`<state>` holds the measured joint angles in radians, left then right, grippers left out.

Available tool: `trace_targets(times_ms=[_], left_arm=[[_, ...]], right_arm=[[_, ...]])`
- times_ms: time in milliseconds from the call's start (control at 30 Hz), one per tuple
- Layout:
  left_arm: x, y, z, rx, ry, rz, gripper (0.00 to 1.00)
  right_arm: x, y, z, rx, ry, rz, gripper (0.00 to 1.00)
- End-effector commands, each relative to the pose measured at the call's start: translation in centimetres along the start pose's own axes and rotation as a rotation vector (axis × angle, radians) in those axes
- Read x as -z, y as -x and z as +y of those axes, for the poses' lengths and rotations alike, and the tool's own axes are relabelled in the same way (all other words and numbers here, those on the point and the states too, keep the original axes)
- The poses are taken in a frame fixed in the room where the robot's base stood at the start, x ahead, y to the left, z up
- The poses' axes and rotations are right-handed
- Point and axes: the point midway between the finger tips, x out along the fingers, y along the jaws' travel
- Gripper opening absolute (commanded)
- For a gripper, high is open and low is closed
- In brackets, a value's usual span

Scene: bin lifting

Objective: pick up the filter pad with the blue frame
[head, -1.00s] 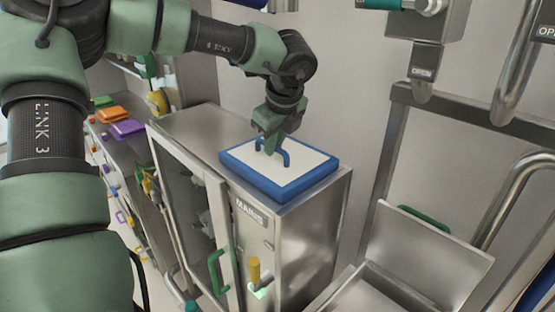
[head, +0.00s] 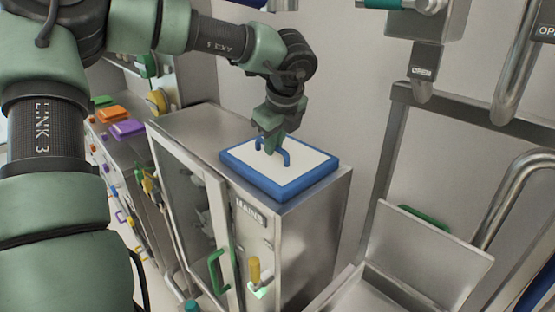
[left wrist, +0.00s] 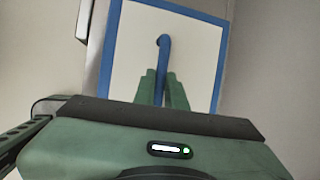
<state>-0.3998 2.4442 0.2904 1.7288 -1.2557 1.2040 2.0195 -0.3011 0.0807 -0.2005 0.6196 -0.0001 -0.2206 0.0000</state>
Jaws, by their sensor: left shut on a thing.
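The filter pad (head: 305,166) is a flat white panel with a blue frame and a blue loop handle (head: 286,157). It lies on top of the steel cabinet marked MAINS. My left gripper (head: 270,148) points down at the middle of the pad, and its fingers are shut on the blue handle. In the left wrist view the green fingers (left wrist: 163,92) stand on both sides of the blue handle (left wrist: 163,58), with the white panel (left wrist: 195,50) behind. The fingers hide part of the handle. My right gripper is not in view.
The steel cabinet (head: 312,232) has a glass door with a green handle (head: 217,270) and a yellow-handled switch (head: 254,268). A counter at left holds orange (head: 111,114) and purple (head: 127,128) items. At right stand an open steel bin (head: 428,240) and bent pipes (head: 510,190).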

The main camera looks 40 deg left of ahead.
Motion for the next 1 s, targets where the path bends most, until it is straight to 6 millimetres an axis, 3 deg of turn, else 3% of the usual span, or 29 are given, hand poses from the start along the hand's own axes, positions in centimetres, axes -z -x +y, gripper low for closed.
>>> trace_targets(times_ms=[667, 867, 1000], left_arm=[[-0.1, 0.2, -0.1, 0.002, 0.000, 0.000, 0.00], [-0.8, 1.7, -0.5, 0.005, 0.003, -0.003, 0.00], [-1.8, 4.3, -1.1, 0.008, 0.004, -0.005, 0.00]], right_arm=[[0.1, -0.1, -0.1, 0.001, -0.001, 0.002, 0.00], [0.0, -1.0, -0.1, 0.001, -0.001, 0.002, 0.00], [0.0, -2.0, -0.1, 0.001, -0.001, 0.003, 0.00]])
